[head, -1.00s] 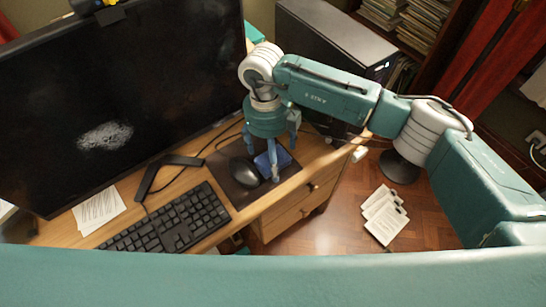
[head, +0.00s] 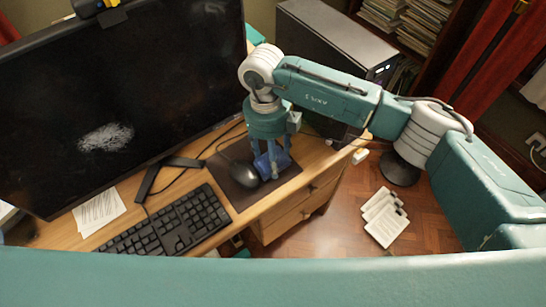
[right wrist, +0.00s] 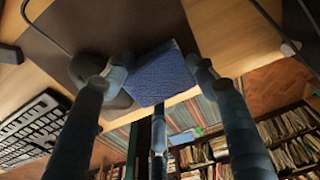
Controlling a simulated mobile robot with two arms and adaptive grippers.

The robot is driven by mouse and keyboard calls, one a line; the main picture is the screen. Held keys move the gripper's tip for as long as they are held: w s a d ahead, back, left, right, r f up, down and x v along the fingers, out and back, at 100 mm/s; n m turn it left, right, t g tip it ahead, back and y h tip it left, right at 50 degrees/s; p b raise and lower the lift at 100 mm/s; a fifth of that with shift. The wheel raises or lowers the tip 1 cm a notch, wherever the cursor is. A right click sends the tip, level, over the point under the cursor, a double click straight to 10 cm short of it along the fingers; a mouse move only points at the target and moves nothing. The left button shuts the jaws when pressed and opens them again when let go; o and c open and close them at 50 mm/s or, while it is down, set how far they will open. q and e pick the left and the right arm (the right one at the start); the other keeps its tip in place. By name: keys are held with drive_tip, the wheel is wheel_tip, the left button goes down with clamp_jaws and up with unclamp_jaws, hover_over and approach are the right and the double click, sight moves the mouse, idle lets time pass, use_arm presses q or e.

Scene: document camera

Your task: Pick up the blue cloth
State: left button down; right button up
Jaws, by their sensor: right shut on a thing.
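The blue cloth (head: 264,164) is a small folded block at the right part of the dark mouse pad (head: 240,195), beside the black mouse. My right gripper (head: 272,168) points down over it with its fingers shut on it. In the right wrist view the cloth (right wrist: 160,76) sits between the fingertips of the right gripper (right wrist: 160,80). Whether the cloth is lifted off the pad cannot be told. My left gripper is not in view.
The black mouse (head: 244,175) is close to the left of the cloth. A keyboard (head: 172,228) and a large monitor (head: 110,100) stand further left. A computer tower (head: 335,50) is behind my right arm. The desk's front edge drops to a wooden floor with papers (head: 384,217).

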wheel_tip(320, 180, up, 19)
drive_tip(key=shift+r+b, duration=0.2)
drive_tip(key=shift+b, duration=1)
drive_tip(key=shift+c, duration=0.2)
